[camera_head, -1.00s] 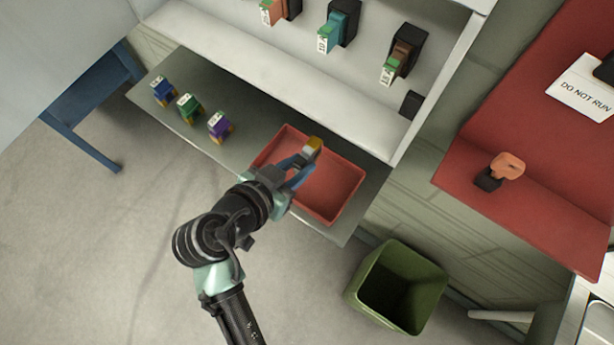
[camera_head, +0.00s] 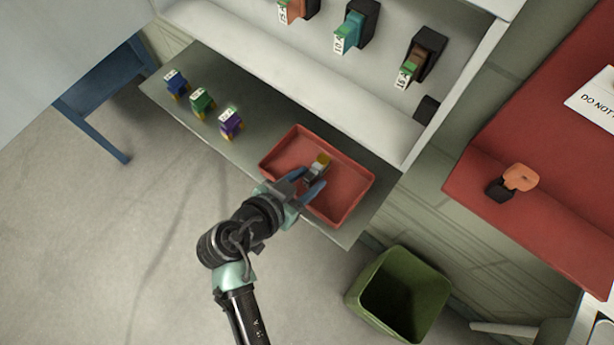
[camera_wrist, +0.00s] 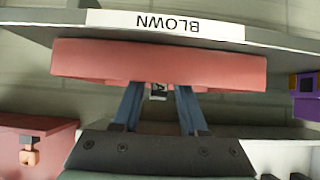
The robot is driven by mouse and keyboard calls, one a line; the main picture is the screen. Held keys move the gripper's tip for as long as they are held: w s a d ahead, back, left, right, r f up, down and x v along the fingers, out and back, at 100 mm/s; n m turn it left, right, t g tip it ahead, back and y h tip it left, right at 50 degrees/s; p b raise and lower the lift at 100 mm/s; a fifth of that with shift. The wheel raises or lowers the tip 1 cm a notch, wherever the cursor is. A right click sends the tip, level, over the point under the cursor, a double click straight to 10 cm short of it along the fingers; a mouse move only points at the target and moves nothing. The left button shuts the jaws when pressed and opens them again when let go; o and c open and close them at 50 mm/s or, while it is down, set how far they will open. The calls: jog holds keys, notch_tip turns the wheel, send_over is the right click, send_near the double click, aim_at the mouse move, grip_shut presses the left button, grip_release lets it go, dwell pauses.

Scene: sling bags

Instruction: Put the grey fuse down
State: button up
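The grey fuse (camera_head: 316,171), with a yellow end, lies in the red tray (camera_head: 361,192) in the head view. My gripper (camera_head: 303,186) is at the tray's near side, its blue fingers spread apart just short of the fuse. In the wrist view my gripper (camera_wrist: 158,104) is open, with a clear gap between its fingers. A small part of the fuse (camera_wrist: 158,91) shows between them, touching neither finger. The rest of it is hidden by the red tray (camera_wrist: 160,62). A label reading BLOWN (camera_wrist: 170,24) is on the shelf edge, upside down in this view.
Blue (camera_head: 176,84), green (camera_head: 202,102) and purple (camera_head: 230,123) fuses stand on the grey shelf (camera_head: 255,165) left of the tray. Other fuses sit in the panel above. A green bin (camera_head: 400,293) stands below right. A red table (camera_head: 540,215) is at right.

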jog(key=shift+o, duration=0.7)
jog(key=shift+r, duration=0.2)
jog(key=v, duration=1.2)
jog(key=shift+b, duration=0.3)
